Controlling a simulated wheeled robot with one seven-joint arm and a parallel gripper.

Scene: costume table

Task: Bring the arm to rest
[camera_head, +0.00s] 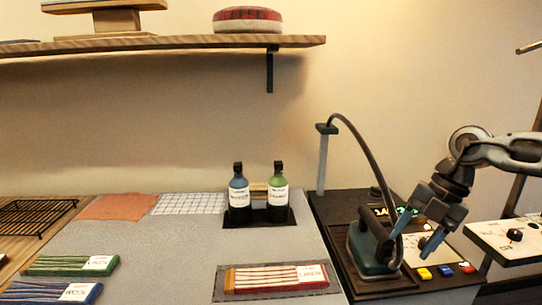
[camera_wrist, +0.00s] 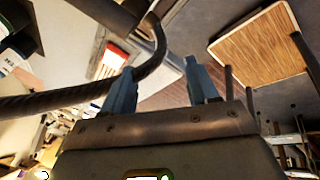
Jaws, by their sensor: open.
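My gripper (camera_head: 414,238) hangs at the end of my arm at the right of the head view, tilted down to the left. The cord (camera_wrist: 60,98) crosses close by the left finger there. I cannot tell whether the cord touches the finger.
The iron stands on a dark station (camera_head: 335,222) with coloured buttons. A white control panel (camera_head: 508,240) lies at the right. Two bottles, blue (camera_head: 239,195) and green (camera_head: 278,195), stand on a black tray. Striped packs lie on the grey mat (camera_head: 170,255). A wooden shelf (camera_head: 180,45) hangs above.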

